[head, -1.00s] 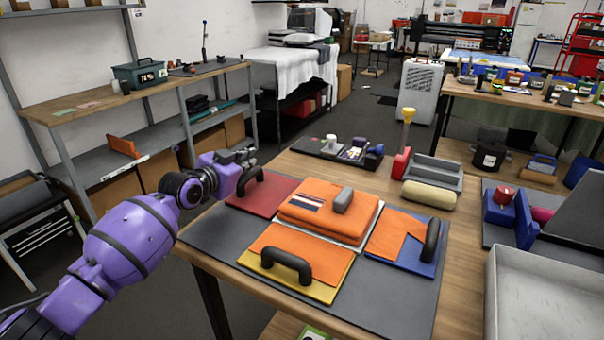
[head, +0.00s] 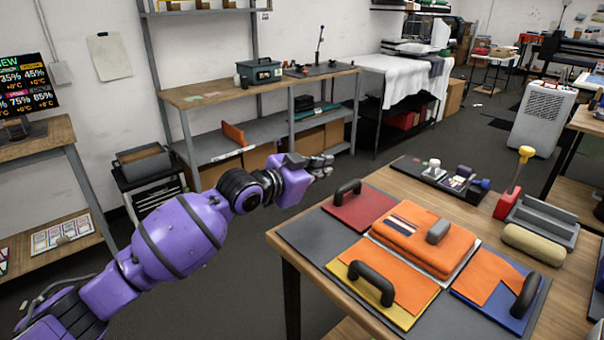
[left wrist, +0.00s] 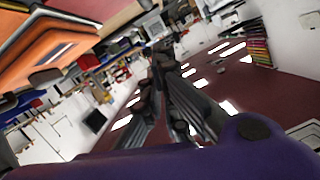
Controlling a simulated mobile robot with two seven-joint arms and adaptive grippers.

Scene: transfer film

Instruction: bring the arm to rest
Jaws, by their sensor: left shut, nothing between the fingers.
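My purple left arm reaches in from the left in the head view. Its gripper (head: 318,162) is shut and empty, in the air off the far left corner of the work table (head: 420,174), apart from everything on it. In the left wrist view the dark fingers (left wrist: 160,85) point away over the floor, with the table's orange pieces at upper left. Near it on the table are a red plate with a black handle (head: 360,210), a folded orange stack (head: 425,236), a yellow plate (head: 403,313) and a blue plate (head: 492,304). My right gripper is out of view.
A wooden shelf bench (head: 210,94) with a green toolbox (head: 259,71) stands behind the gripper. A small black drawer cart (head: 146,165) is beyond the arm. A red-based tool with a yellow knob (head: 507,205) stands at the table's back right. Floor between bench and table is clear.

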